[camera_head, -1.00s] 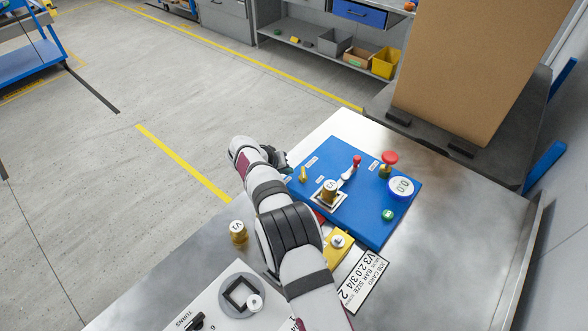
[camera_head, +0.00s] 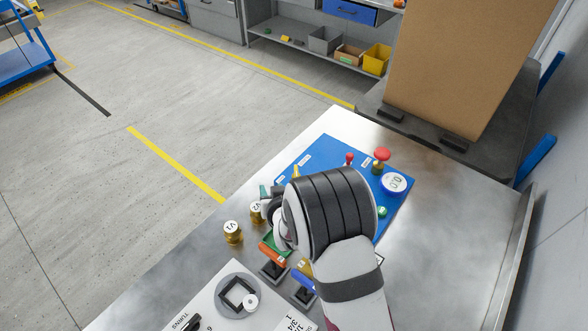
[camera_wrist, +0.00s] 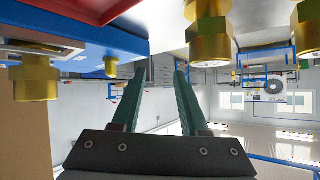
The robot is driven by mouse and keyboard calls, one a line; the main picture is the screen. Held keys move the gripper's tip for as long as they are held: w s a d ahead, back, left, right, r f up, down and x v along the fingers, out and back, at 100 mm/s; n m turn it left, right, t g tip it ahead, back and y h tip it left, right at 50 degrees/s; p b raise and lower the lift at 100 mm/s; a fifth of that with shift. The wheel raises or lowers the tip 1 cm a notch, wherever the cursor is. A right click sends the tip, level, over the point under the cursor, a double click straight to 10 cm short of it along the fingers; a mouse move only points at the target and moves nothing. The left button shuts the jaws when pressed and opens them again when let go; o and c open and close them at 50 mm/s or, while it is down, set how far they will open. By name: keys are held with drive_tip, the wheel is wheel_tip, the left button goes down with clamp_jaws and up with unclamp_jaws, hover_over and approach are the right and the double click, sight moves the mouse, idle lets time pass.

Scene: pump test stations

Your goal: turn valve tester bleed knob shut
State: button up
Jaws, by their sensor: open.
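The valve tester is a blue panel (camera_head: 322,148) on the metal bench. It carries a red-tipped lever (camera_head: 349,158), a red mushroom knob (camera_head: 382,154) on a brass post, a small brass knob (camera_head: 296,171), a round gauge (camera_head: 394,183) and a green button (camera_head: 382,211). I cannot tell which one is the bleed knob. My arm hides the panel's near part. My gripper (camera_head: 270,193) is low by the panel's left edge, near the brass V2 valve (camera_head: 256,211). In the wrist view my gripper (camera_wrist: 160,80) is open and empty, and the blue panel (camera_wrist: 85,38) is upper left.
The brass V1 valve (camera_head: 232,232) stands beside V2. Brass fittings (camera_wrist: 210,40) show close to the fingers in the wrist view. An orange-handled piece (camera_head: 272,255) and a blue-handled piece (camera_head: 303,281) stand near my wrist. A large cardboard box (camera_head: 455,75) stands behind the bench.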

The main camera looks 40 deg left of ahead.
sight(296, 171)
drive_tip(key=w+d+r+t, duration=0.2)
drive_tip(key=d+r+t, duration=0.1)
drive_tip(key=d, duration=0.4)
drive_tip(key=shift+m, duration=0.4)
drive_tip(key=x, duration=1.2)
drive_tip(key=shift+d+f, duration=0.15)
drive_tip(key=shift+f, duration=0.05)
clamp_jaws()
